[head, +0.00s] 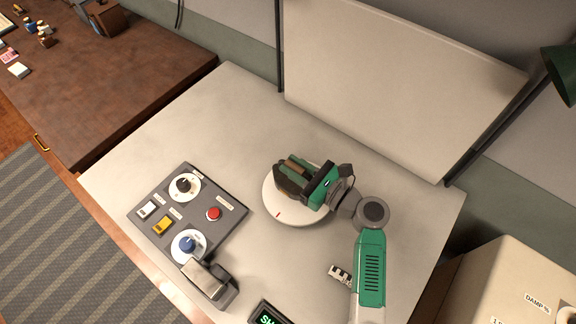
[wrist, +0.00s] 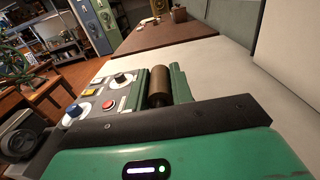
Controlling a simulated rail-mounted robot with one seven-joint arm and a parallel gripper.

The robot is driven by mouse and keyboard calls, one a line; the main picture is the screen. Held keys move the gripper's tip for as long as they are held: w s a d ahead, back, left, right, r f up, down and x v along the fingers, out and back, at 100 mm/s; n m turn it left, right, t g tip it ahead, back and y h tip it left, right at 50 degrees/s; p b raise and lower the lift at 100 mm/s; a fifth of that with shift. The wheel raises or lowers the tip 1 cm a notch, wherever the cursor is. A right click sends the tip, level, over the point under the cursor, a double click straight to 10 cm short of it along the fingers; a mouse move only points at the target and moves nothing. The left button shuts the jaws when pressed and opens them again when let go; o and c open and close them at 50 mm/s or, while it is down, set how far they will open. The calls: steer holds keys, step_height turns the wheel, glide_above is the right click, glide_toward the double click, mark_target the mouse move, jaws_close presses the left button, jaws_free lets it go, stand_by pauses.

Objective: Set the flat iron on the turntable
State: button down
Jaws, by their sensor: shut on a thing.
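The turntable (head: 298,218) is a round white disc with a small red mark, on the pale table in the head view. My gripper (head: 291,173) is over the disc and shut on the flat iron. The iron's brown wooden handle (head: 293,162) shows between the green fingers. In the wrist view the handle (wrist: 160,84) is a brown cylinder between the fingertips of my gripper (wrist: 162,80). Most of the iron's body is hidden by my gripper. I cannot tell whether its base touches the disc.
A grey control panel (head: 206,237) with dials, a red button and switches lies left of the turntable. A small display (head: 268,315) is at the front edge. A pale board (head: 395,75) stands behind. The table's back left (head: 235,110) is clear.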

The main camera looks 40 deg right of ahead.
steer(key=shift+s+d+r, duration=0.15)
steer(key=shift+d, duration=0.1)
steer(key=f, duration=0.1)
steer(key=f+b, duration=0.1)
steer(key=f, duration=0.1)
steer(key=shift+s+d, duration=0.25)
steer(key=shift+f, duration=0.25)
steer(key=shift+f, duration=0.1)
steer(key=c, duration=1.6)
jaws_free()
steer(key=shift+f+b, duration=0.25)
steer(key=shift+b, duration=0.05)
steer(key=o, duration=0.4)
steer(key=shift+c, duration=0.2)
